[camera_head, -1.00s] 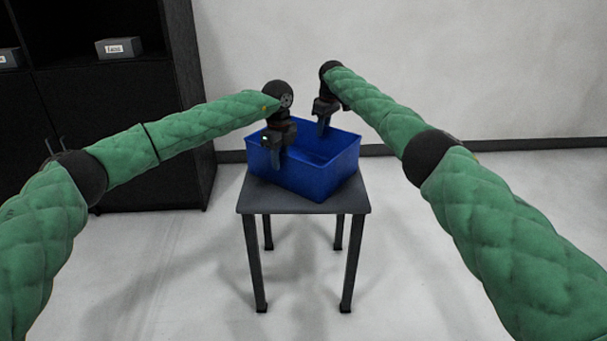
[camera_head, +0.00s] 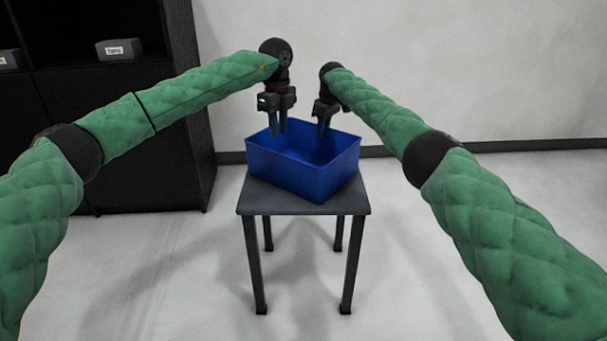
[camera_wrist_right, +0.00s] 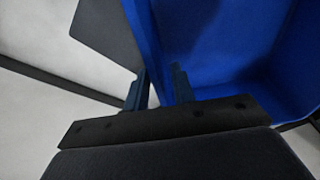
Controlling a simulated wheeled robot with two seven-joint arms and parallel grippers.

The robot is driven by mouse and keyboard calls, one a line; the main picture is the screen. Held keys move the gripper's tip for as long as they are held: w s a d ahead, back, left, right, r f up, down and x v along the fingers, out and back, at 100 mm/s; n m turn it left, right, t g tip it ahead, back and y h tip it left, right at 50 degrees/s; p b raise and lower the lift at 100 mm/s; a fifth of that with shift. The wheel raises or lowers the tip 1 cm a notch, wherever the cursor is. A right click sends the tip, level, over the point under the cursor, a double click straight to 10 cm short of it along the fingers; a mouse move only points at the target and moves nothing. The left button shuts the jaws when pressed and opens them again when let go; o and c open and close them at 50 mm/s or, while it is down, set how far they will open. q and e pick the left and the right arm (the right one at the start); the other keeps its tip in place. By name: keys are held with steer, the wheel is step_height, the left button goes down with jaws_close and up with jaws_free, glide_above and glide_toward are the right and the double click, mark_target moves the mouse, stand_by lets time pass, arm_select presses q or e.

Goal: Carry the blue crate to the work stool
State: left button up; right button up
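The blue crate (camera_head: 312,179) sits upright on the dark stool (camera_head: 300,206), turned slightly on its top. Its inside looks empty. My left gripper (camera_head: 278,127) is open and empty above the crate's left part, its two fingers pointing down with a gap between them. My right gripper (camera_head: 322,127) points down at the crate's far side. In the right wrist view the right gripper's fingers (camera_wrist_right: 160,88) stand apart, one on each side of the crate wall (camera_wrist_right: 148,35). They look open around it, and no firm contact shows.
A dark shelf unit (camera_head: 130,140) stands at the left, with a small labelled box (camera_head: 120,48) on it. A pale wall (camera_head: 470,70) lies behind the stool. The pale floor (camera_head: 400,260) around the stool is clear.

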step_height(320, 180, up, 12)
steer(key=s+d, duration=0.1)
steer(key=shift+d+f, duration=0.15)
steer(key=shift+d, duration=0.1)
stand_by(0.5)
